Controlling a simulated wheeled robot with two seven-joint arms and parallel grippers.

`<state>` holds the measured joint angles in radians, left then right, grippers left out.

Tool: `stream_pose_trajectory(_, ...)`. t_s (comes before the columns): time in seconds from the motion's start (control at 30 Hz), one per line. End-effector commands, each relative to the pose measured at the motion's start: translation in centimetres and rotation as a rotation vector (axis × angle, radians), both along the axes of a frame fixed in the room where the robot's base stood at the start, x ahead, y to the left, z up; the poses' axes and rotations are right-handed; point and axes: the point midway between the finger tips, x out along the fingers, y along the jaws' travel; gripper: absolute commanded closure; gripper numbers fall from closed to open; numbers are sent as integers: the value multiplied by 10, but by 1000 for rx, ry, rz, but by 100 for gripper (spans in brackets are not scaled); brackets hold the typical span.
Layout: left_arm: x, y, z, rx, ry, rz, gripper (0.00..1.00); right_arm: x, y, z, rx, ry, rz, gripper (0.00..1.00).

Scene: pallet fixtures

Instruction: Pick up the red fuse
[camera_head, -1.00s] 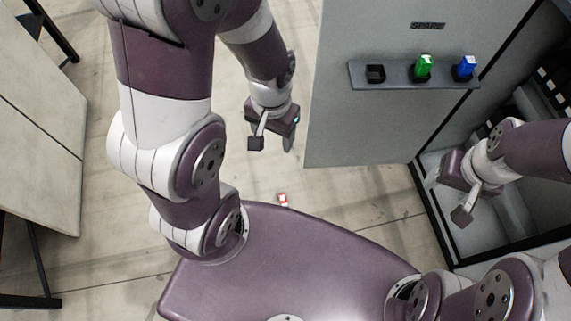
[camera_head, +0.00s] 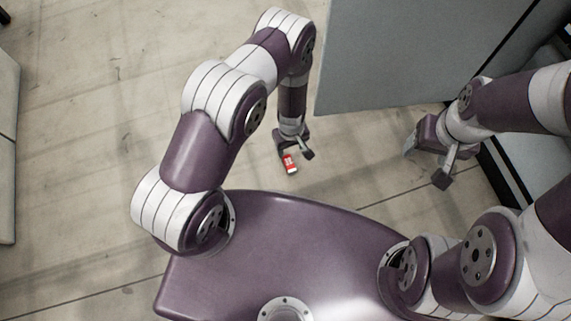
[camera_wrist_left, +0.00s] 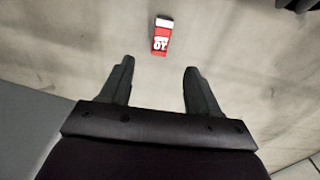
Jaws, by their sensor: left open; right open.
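The red fuse (camera_head: 290,163), a small red block with a white end and white marking, lies on the floor just in front of my base. In the left wrist view the red fuse (camera_wrist_left: 161,36) lies beyond my left fingertips, roughly centred between them. My left gripper (camera_head: 296,153) points down close by the fuse, open and empty. Its two fingers (camera_wrist_left: 158,68) are spread apart in the left wrist view, with bare floor between them. My right gripper (camera_head: 426,165) is open and empty at the right, far from the fuse, beside the cabinet.
A grey cabinet door (camera_head: 410,60) stands behind and right of my left gripper. The dark-framed cabinet (camera_head: 510,165) is at the right edge. A pale piece of furniture (camera_head: 8,150) is at the far left. The floor around the fuse is clear.

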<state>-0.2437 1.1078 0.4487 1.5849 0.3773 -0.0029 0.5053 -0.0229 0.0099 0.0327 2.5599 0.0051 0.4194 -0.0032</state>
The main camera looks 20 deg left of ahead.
Motion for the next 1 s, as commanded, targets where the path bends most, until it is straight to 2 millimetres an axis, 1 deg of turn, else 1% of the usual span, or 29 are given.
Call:
stream_pose_trajectory(0.03, -1, 0, -19, 0, 1, -1, 38, 0, 0, -16, 0, 1, 0, 34)
stream_pose_trajectory(0.2, -1, 1, -59, 0, 3, -2, 38, 0, 0, -46, 0, 2, 0, 34)
stream_pose_trajectory(0.37, -1, 1, -76, 0, 2, -3, 38, 0, 0, -59, 0, 2, 0, 34)
stream_pose_trajectory(0.5, -2, 2, -103, 0, 2, -4, 38, 0, 0, -89, 0, 1, 0, 34)
stream_pose_trajectory(0.57, -2, 2, -113, 0, 2, -4, 38, 0, 0, -97, 0, 2, 0, 34)
stream_pose_trajectory(0.63, -2, 2, -118, 0, 2, -5, 38, 0, 0, -101, 0, 2, 0, 34)
stream_pose_trajectory(0.8, -2, 2, -114, 0, 2, -5, 38, 0, 0, -96, 0, 1, 0, 34)
stream_pose_trajectory(0.83, -2, 2, -114, 0, 2, -5, 42, 0, 0, -96, 0, 1, 0, 34)
stream_pose_trajectory(0.87, -2, 2, -114, 0, 2, -5, 51, 0, 0, -96, 0, 1, 0, 34)
stream_pose_trajectory(0.9, -2, 2, -114, -1, 3, -5, 64, 0, 0, -96, 0, 1, 0, 34)
stream_pose_trajectory(0.97, -2, 2, -114, -1, 3, -5, 84, 0, 0, -96, 0, 1, 0, 34)
stream_pose_trajectory(1.0, -2, 2, -114, -1, 3, -5, 97, 0, 0, -96, 0, 1, 0, 34)
